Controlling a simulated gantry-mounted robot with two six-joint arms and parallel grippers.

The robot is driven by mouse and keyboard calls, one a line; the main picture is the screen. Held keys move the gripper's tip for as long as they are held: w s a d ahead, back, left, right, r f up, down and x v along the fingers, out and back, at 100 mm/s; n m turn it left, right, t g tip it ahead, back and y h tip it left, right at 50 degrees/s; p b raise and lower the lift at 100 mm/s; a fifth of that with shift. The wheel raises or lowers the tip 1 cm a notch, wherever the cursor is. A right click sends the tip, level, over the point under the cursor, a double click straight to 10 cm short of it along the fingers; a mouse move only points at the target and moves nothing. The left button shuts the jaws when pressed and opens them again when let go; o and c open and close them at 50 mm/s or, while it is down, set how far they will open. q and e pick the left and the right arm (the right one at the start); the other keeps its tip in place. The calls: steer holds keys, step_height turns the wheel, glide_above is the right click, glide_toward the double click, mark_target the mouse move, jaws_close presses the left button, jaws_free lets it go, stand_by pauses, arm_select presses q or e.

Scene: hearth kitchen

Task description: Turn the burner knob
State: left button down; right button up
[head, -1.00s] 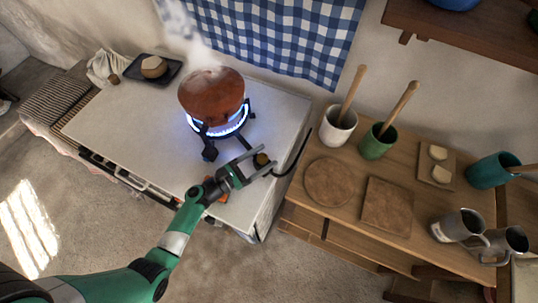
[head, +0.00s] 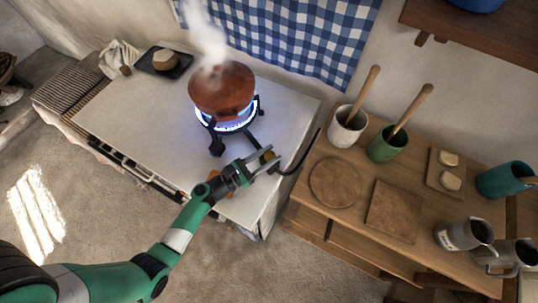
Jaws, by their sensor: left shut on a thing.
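The brass-coloured burner knob (head: 269,156) is at the right end of the white stove top (head: 130,120), by a dark curved hose. My left gripper (head: 265,160) is shut on the knob, one finger on each side, and partly hides it. The burner (head: 232,124) burns with a blue flame ring under a round reddish-brown pot (head: 222,91), and steam rises from the pot. My right gripper is not in view.
A wooden table (head: 334,222) stands right of the stove with a white pot (head: 345,132), a green pot (head: 382,149), boards and metal mugs. A dark tray (head: 165,64) lies at the stove's far left. A checked curtain (head: 290,35) hangs behind.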

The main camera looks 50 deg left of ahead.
arm_select(q)
steer(key=n+y+b, duration=0.2)
steer(key=y, duration=0.1)
steer(key=n+y+b, duration=0.1)
steer(key=y+b, duration=0.1)
steer(key=y, duration=0.1)
steer(key=n+y+b, duration=0.2)
steer(key=shift+w+d+f+n+g+y+b, duration=0.1)
steer(key=shift+d+f+n+g+y+b, duration=0.1)
steer(key=shift+f+n+g+y+b, duration=0.15)
steer(key=n+g+y+b, duration=0.1)
steer(key=n+g+y, duration=0.1)
steer(key=y, duration=0.1)
steer(key=n+g+y+b, duration=0.1)
steer(key=n+y+b, duration=0.1)
steer(key=y, duration=0.1)
steer(key=shift+r+g, duration=0.15)
steer(key=shift+g, duration=0.2)
steer(key=shift+a+r+n+g+y+b, duration=0.1)
steer(key=shift+n+g+y+b, duration=1.65)
steer(key=shift+g, duration=0.35)
steer(key=shift+c, duration=2.2)
jaws_free()
